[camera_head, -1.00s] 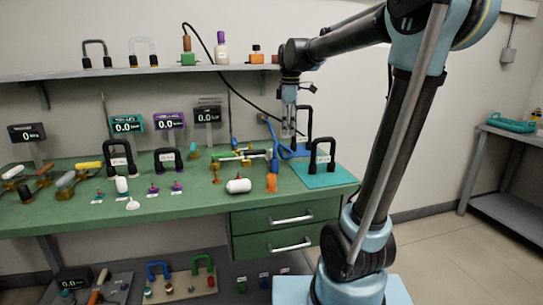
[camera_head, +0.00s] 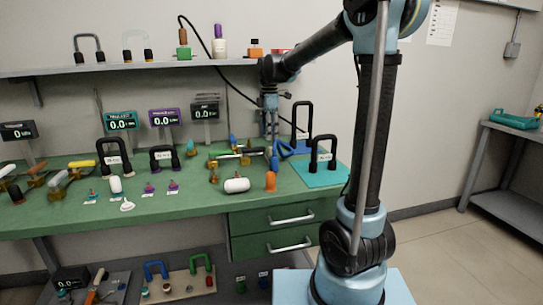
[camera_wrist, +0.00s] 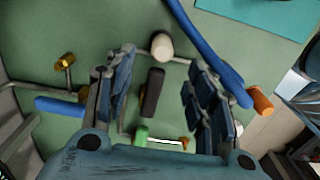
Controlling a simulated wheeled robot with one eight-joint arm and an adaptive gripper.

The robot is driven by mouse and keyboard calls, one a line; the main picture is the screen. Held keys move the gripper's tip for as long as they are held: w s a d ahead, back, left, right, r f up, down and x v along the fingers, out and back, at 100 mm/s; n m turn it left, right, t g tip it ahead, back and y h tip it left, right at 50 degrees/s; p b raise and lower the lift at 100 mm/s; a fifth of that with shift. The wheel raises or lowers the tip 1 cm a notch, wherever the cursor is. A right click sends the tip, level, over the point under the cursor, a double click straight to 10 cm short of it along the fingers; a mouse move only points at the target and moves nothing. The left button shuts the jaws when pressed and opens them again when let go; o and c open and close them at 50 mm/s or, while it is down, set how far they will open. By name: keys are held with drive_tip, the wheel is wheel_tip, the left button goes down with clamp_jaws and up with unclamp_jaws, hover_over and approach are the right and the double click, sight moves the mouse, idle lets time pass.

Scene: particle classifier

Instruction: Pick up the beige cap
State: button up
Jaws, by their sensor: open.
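My gripper (camera_wrist: 162,62) is open and empty, with one finger on each side of the picture. A black grip (camera_wrist: 152,92) shows between the fingers, below the cap in the picture. In the head view my gripper (camera_head: 271,146) points down over the back middle of the green bench. It hides the cap there. I cannot tell the exact height left between fingertips and cap.
A blue bar (camera_wrist: 208,50) runs close to the right finger. An orange piece (camera_wrist: 262,100) and a brass knob (camera_wrist: 66,62) lie farther out. On the bench (camera_head: 70,215), a white cylinder (camera_head: 237,185) lies in front. Black handles (camera_head: 322,153) stand on the teal mat (camera_head: 312,178) at right.

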sight(271, 151)
drive_tip(key=shift+d+f, duration=0.15)
drive_tip(key=shift+f, duration=2.1)
drive_tip(key=shift+d+f, duration=0.1)
drive_tip(key=shift+f, duration=2.15)
drive_tip(key=c, duration=1.1)
